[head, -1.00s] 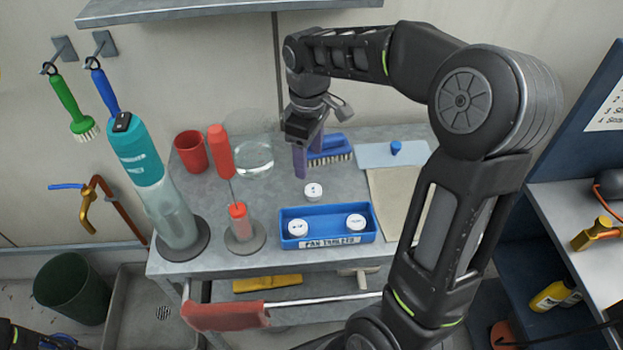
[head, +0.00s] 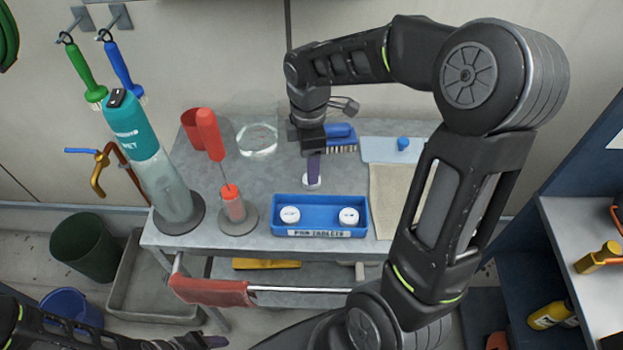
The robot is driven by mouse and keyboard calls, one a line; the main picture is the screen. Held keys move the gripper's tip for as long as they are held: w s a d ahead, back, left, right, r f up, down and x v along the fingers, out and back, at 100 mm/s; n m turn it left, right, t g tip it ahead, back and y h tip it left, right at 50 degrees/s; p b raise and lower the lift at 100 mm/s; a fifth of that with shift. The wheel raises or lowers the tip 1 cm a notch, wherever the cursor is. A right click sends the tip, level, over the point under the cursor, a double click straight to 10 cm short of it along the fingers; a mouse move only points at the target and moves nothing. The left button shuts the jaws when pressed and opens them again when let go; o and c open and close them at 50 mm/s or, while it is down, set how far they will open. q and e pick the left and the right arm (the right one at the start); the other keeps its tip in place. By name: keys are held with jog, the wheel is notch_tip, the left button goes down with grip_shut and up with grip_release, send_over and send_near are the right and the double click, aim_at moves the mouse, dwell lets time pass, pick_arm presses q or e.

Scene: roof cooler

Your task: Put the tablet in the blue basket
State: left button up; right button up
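A white round tablet (head: 312,182) lies on the grey cart top, just behind the blue basket (head: 320,202), a shallow tray with a label on its front. Two similar white tablets, left (head: 290,214) and right (head: 348,216), lie in the basket. My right gripper (head: 313,178) points down at the loose tablet, its purple finger partly covering it. One finger hides the other, so I cannot tell if it is closed on the tablet. My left gripper (head: 212,342) shows only partly at the bottom edge, away from the cart; its opening is unclear.
Left on the cart stand a teal-topped bottle (head: 150,160), a red-handled tool in a holder (head: 232,205) and a red cup (head: 192,128). Behind are a glass dish (head: 258,140) and blue brush (head: 340,135). A beige cloth (head: 390,195) lies right.

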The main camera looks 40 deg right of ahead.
jog(key=shift+f+p, duration=0.55)
jog(key=shift+f, duration=2.1)
grip_shut()
